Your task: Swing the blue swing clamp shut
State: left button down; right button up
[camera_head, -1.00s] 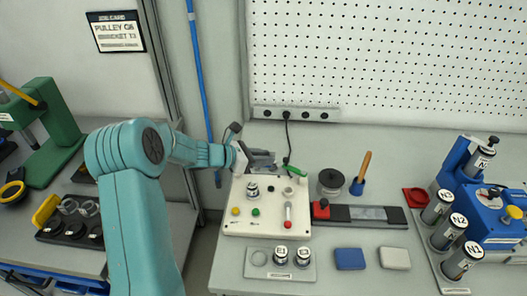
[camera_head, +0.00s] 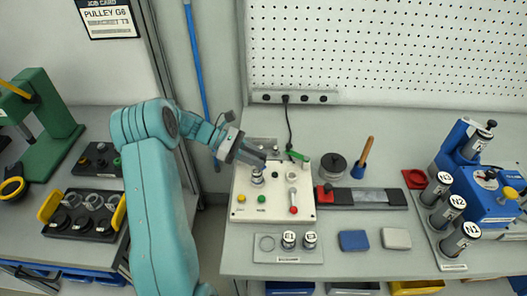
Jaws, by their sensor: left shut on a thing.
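The cream fixture board (camera_head: 275,211) stands on the bench in the middle. A silver cylindrical part (camera_head: 257,178) stands upright on its left half. My left gripper (camera_head: 262,163) is over the board's back left, just above and behind this part, with its jaws shut. The jaws and wrist hide what they hold; from its place I take it to be the blue swing clamp, but no blue shows there. Whether the clamp touches the part cannot be told. A green handle (camera_head: 297,155) is at the board's back right, apart from the gripper. My right gripper is not in view.
A red-handled lever (camera_head: 293,210) is at the board's front right. A tray (camera_head: 269,254) with two silver parts lies in front. A blue pad (camera_head: 353,240), a white pad (camera_head: 396,238) and a long dark fixture (camera_head: 375,197) lie to the right. A black cable hangs behind the board.

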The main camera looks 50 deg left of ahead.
pick_arm(q)
jog(key=shift+s+a+r+m+g+h, duration=0.15)
jog(key=shift+s+m+g+h, duration=0.15)
jog(key=shift+s+m+g, duration=0.35)
jog(key=shift+m+g, duration=0.35)
jog(key=shift+s, duration=0.15)
jog(key=c, duration=1.1)
grip_release()
jog(key=shift+h, duration=0.3)
jog(key=shift+o, duration=0.4)
jog(key=shift+s, duration=0.1)
